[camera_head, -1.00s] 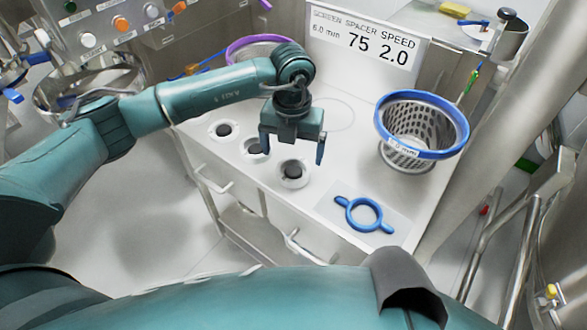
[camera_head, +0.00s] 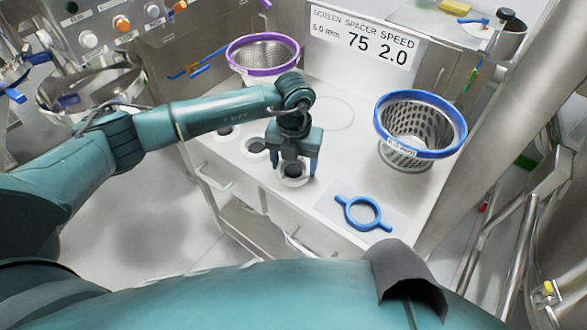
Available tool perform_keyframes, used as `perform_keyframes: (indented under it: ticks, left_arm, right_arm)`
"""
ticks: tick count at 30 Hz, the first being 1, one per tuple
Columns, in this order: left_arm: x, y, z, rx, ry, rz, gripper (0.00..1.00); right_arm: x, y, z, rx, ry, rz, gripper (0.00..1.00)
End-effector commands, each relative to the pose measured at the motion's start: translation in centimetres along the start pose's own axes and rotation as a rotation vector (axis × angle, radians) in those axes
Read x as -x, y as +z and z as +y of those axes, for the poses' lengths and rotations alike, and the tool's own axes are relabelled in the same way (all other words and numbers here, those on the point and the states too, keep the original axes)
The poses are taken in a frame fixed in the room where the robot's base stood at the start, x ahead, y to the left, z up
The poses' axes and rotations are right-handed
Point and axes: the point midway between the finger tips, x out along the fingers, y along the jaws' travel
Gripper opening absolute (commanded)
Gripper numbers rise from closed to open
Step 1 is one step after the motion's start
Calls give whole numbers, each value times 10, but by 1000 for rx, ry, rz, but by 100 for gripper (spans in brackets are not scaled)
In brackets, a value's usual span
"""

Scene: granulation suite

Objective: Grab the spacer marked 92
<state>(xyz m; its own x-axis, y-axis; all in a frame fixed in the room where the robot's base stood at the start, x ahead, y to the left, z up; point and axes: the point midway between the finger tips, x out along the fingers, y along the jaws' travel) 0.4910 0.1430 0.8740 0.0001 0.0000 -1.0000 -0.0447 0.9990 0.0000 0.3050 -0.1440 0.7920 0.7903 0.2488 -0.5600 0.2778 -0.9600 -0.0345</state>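Three round spacers, pale rings with dark centres, stand in a row on the white cart top. The front spacer (camera_head: 292,172) is between the fingers of my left gripper (camera_head: 295,174). The middle spacer (camera_head: 255,147) and the far spacer (camera_head: 224,131) lie to its left, the far one partly covered by my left arm. I cannot read a number on any of them. My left gripper points down with its fingers apart, one on each side of the front spacer; I see no clear contact. My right gripper is not in view.
A blue-rimmed screen basket (camera_head: 420,125) stands at the right of the cart, and a purple-rimmed one (camera_head: 262,55) behind my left arm. A blue two-handled ring (camera_head: 362,213) lies at the front. A sign (camera_head: 368,40) reads 6.0 mm, spacer 75, speed 2.0.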

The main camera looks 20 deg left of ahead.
Motion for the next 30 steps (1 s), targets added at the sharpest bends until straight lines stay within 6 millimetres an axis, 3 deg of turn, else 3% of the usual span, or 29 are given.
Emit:
perform_keyframes:
  ticks: [9,18,30]
  left_arm:
    - [0,0,0,0,0,0,42]
    - [5,1,0,0,-1,-2,41]
    - [76,1,0,0,-1,-5,41]
  right_arm:
    - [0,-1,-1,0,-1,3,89]
    - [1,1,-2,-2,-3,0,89]
    - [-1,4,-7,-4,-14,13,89]
